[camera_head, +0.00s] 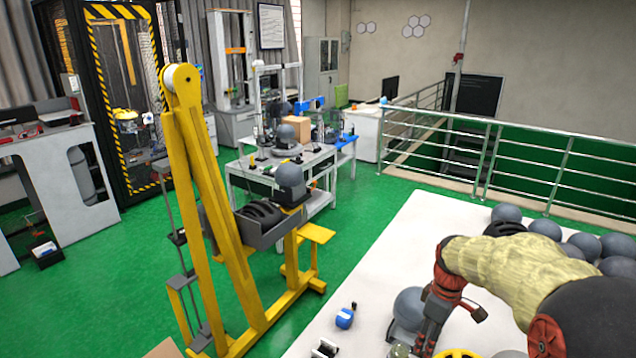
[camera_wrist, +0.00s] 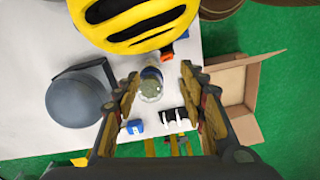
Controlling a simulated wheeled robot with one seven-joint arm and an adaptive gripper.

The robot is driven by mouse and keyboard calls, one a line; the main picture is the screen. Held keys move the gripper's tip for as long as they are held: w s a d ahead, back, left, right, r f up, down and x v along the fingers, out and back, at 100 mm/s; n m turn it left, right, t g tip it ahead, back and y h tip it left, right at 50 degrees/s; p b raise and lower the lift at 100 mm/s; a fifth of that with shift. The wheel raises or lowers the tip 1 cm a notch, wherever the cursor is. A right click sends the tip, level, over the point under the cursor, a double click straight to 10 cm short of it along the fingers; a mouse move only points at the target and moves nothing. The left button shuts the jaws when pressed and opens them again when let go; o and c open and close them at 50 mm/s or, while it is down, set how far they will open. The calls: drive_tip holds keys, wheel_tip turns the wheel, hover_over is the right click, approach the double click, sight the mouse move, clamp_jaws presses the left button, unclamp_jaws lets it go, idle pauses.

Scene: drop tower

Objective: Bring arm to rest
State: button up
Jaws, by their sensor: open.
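My arm reaches in from the right in the head view, wrapped in a tan cover. My gripper (camera_wrist: 164,95) points down over the white table (camera_head: 400,260), its two fingers spread apart with nothing held between them. It also shows in the head view (camera_head: 415,345), partly cut off by the lower edge. Below and between the fingers stands a small clear jar or bottle (camera_wrist: 151,85). A grey dome-shaped helmet or headform (camera_wrist: 78,100) lies to the left of the fingers. A yellow and black helmet (camera_wrist: 135,18) is beyond the fingertips.
A yellow drop tower (camera_head: 205,220) stands left of the table, with a grey tray (camera_head: 262,228). Several grey headforms (camera_head: 545,229) crowd the table's far right. A blue item (camera_head: 345,318) lies on the table. An open cardboard box (camera_wrist: 228,85) is at the table's side. Green floor is free beyond.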

drive_tip(key=s+a+r+m+t+b, duration=0.2)
drive_tip(key=s+a+r+m+t, duration=0.1)
drive_tip(key=s, duration=0.8)
drive_tip(key=s+a+r+m+t+b, duration=0.2)
drive_tip(key=s+a+r+m, duration=0.3)
drive_tip(key=s+a+r, duration=0.3)
drive_tip(key=s, duration=0.3)
drive_tip(key=shift+s+a+m+t, duration=0.15)
drive_tip(key=shift+m+t, duration=0.15)
drive_tip(key=shift+t, duration=0.1)
